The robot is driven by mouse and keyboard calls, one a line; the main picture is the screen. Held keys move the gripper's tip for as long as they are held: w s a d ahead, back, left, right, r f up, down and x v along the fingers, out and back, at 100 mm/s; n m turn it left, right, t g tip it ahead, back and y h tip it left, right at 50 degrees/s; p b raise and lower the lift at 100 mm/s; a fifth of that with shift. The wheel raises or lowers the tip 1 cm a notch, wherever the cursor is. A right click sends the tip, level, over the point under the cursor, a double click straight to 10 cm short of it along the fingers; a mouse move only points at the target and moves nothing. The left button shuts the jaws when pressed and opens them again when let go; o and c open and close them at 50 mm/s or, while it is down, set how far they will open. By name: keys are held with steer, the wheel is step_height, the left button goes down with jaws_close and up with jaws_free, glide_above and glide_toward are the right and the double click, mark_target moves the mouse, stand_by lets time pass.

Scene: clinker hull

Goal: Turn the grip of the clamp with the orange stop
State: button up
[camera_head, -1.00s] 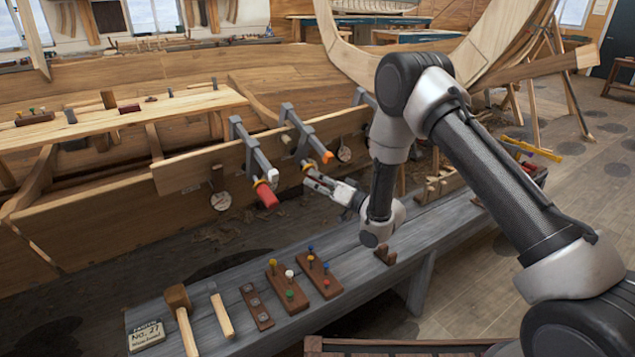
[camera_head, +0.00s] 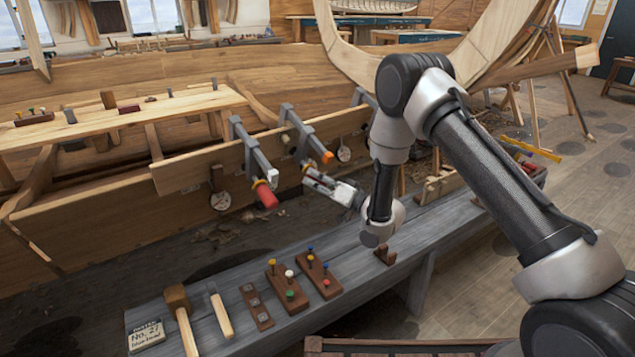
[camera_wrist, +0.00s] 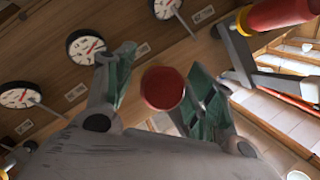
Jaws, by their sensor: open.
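The clamp with the orange stop (camera_head: 327,157) hangs on the hull plank at mid-picture in the head view. Its bar is grey. My gripper (camera_head: 306,171) is just below and left of that stop and hides most of the clamp's grip. In the wrist view a round red grip end (camera_wrist: 162,88) shows end-on between the two spread fingers of my gripper (camera_wrist: 160,75).
A second clamp with a white stop (camera_head: 272,175) and red grip (camera_head: 267,196) hangs close on the left. Round dials (camera_head: 220,201) are on the plank. Below, a grey bench (camera_head: 235,272) holds a mallet (camera_head: 180,305) and pegged blocks (camera_head: 287,287).

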steer(key=v, duration=1.2)
stand_by(0.4)
steer(key=w+a+n+t+h, duration=0.1)
steer(key=w+a, duration=0.1)
steer(key=a, duration=0.1)
steer(key=w+a+n+t+h, duration=0.1)
steer(key=w+a+n+h, duration=0.1)
steer(key=a, duration=0.1)
steer(key=w+a+r+n+t+h, duration=0.1)
steer(key=w+a+n, duration=0.1)
steer(key=a, duration=0.1)
steer(key=shift+w+a+r, duration=0.1)
steer(key=shift+w+a, duration=0.1)
steer(key=shift+a, duration=0.15)
steer(key=shift+c, duration=0.5)
steer(key=c, duration=0.9)
